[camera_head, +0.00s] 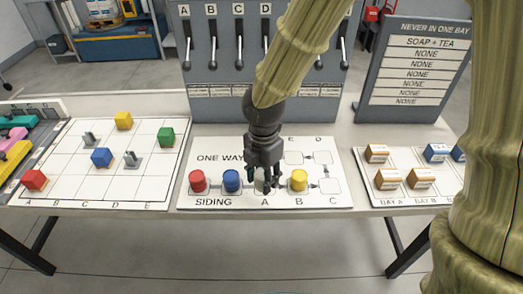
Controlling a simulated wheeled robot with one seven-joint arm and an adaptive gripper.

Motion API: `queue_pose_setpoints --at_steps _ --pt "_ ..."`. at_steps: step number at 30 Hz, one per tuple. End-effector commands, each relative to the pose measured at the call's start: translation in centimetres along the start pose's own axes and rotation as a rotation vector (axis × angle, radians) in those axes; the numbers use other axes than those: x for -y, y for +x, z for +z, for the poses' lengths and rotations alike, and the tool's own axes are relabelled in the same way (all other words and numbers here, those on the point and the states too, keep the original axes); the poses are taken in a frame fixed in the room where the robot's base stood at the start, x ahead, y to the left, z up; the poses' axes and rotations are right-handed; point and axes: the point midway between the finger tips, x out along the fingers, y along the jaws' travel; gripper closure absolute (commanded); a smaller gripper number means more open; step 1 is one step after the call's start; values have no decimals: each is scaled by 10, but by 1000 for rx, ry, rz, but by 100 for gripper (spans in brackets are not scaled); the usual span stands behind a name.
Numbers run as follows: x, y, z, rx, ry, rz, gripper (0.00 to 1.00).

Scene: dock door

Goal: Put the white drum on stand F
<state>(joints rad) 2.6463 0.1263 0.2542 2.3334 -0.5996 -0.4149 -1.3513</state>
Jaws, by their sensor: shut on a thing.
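My gripper (266,186) points down at stand A on the white one-way board (340,200). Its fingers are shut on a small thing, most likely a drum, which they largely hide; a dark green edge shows. I cannot tell whether it touches the board. A red drum (198,181) and a blue drum (232,180) stand at the siding, left of my gripper. A yellow drum (299,180) stands at B, just right of it. I make out no white drum. Stands C, D and E look empty. No F label shows; my gripper and wrist cover part of the back row.
A grey lever panel (225,80) rises behind the board. At left, a grid board (60,165) holds coloured cubes and grey pieces. At right, a bay board (400,199) holds several small boxes below a notice board (415,65).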

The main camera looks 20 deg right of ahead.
Motion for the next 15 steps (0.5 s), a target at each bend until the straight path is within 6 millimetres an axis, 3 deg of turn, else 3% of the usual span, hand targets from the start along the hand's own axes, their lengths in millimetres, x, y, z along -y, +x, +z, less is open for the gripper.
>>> queue_pose_setpoints --at_steps 15 --pt "-71 8 75 -1 4 1 86"
